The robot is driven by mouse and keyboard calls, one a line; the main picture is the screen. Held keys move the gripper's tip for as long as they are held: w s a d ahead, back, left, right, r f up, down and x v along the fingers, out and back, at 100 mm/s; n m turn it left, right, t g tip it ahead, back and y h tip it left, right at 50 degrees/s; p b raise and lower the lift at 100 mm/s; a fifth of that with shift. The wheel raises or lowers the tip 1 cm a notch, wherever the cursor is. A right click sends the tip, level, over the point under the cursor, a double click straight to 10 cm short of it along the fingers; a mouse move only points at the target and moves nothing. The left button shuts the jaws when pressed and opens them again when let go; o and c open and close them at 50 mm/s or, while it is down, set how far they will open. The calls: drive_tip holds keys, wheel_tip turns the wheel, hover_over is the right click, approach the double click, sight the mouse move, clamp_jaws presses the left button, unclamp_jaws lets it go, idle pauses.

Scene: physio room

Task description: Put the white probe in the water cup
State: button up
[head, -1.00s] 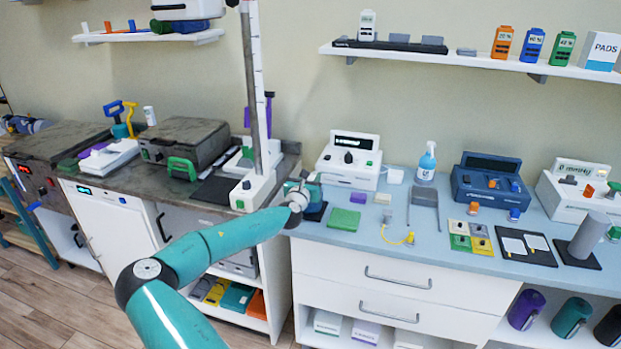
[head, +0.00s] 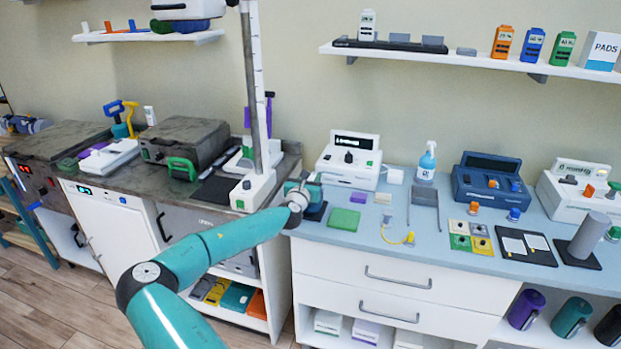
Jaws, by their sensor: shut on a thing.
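My gripper (head: 303,190) is at the left end of the blue worktop, just right of the white-based column. My own wrist covers much of it, and its fingertips are small and hard to make out. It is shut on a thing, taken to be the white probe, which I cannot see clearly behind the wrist. A dark, flat pad (head: 316,213) shows partly beside and below the gripper. I cannot pick out the water cup for certain; it may be hidden behind the gripper.
A green pad (head: 344,219) lies right of the gripper. The white device (head: 348,160) stands behind. The column's white base (head: 253,190) is close on the left. A spray bottle (head: 427,163) and blue device (head: 489,183) stand farther right.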

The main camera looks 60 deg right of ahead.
drive_tip(key=shift+f, duration=0.35)
idle(0.5)
drive_tip(key=o, duration=1.2)
drive_tip(key=shift+c, duration=0.2)
drive_tip(key=s+a, duration=0.2)
drive_tip(key=a, duration=1.1)
drive_tip(key=shift+a, duration=0.3)
